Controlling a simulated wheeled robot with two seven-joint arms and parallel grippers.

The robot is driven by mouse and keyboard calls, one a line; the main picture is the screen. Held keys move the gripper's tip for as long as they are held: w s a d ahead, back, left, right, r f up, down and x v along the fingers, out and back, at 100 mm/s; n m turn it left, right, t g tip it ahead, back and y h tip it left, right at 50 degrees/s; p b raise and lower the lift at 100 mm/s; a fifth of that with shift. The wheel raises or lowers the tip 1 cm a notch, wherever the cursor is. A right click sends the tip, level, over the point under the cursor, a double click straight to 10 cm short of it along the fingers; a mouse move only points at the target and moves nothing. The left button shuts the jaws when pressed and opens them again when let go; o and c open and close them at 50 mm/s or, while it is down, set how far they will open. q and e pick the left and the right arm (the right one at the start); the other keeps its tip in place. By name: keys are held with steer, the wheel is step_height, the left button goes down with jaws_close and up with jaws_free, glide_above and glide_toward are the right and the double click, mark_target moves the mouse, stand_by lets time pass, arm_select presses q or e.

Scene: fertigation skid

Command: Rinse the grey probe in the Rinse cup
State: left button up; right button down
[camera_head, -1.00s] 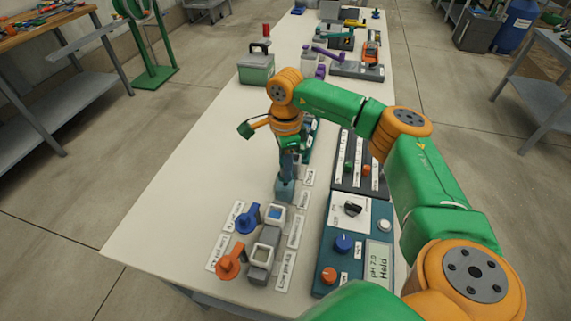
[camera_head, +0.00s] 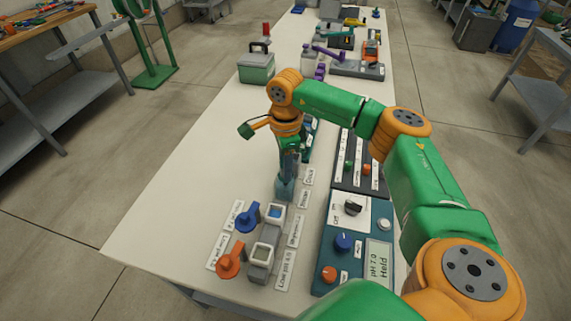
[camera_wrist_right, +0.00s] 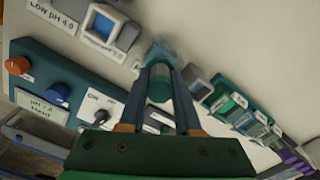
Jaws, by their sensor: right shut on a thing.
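My right gripper (camera_head: 289,168) points down over the Rinse cup (camera_head: 284,189), a small teal see-through cup beside the Rinse label. In the right wrist view, the gripper (camera_wrist_right: 160,84) is shut on the grey probe (camera_wrist_right: 160,88), a short cylinder between the two fingers. The Rinse cup also shows right beyond the fingertips (camera_wrist_right: 161,53). The probe's lower end lines up with the cup; the fingers hide it, so I cannot tell how deep it sits. My left gripper is in neither view.
A teal meter box (camera_head: 343,271) with knobs and a pH display stands right. The table's left side is clear.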

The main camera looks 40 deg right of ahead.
steer(key=shift+r+p, duration=0.55)
steer(key=shift+r, duration=0.25)
steer(key=shift+f, duration=0.2)
steer(key=shift+f+b, duration=0.75)
steer(key=shift+r, duration=0.1)
step_height(320, 180, up, 9)
steer(key=p, duration=0.7)
steer(key=shift+p, duration=0.3)
steer(key=shift+f, duration=0.25)
